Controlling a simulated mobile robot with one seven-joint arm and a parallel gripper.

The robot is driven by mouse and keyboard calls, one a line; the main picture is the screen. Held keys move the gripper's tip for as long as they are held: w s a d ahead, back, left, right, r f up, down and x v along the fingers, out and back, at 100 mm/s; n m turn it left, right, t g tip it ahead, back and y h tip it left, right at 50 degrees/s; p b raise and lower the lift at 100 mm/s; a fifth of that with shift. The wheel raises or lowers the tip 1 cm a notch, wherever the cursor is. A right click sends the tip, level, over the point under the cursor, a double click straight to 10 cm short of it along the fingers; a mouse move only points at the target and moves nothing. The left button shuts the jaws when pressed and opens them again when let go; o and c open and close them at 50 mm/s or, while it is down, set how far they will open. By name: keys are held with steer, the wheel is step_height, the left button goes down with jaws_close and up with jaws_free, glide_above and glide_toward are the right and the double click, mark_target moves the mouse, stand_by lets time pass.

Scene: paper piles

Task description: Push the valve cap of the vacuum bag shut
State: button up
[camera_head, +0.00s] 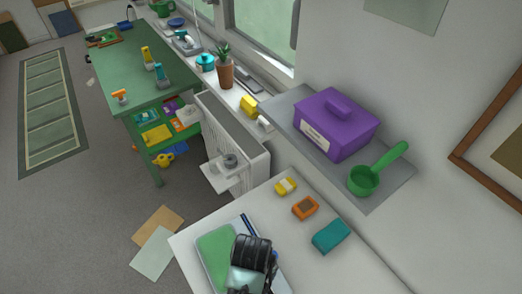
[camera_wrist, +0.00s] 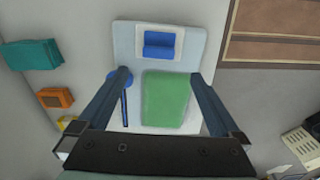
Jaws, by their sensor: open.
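The vacuum bag (camera_wrist: 137,40) lies flat on the white worktop, a pale sheet with a green block (camera_wrist: 166,98) showing in it. A blue piece (camera_wrist: 159,45) sits on a white plate at its top end; it may be the valve cap, and I cannot tell whether it is shut. In the head view the bag's green part (camera_head: 214,247) shows at the front, with the rest partly hidden by my arm. My gripper (camera_wrist: 156,77) is open and empty above the bag, its fingers spread to either side of the green block.
A blue rod with a round end (camera_wrist: 124,103) lies beside the green block, near my left-hand finger. Teal (camera_head: 331,236), orange (camera_head: 305,207) and yellow (camera_head: 286,186) blocks lie on the worktop. Behind them are a purple box (camera_head: 330,135) and a green scoop (camera_head: 364,181).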

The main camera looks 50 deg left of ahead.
step_height(320, 180, down, 10)
steer(key=shift+w+f, duration=0.1)
steer(key=shift+f, duration=0.1)
stand_by(0.3)
steer(key=c, duration=1.2)
steer(key=shift+c, duration=0.3)
steer(key=shift+f, duration=0.1)
steer(key=o, duration=1.3)
steer(key=shift+c, duration=0.2)
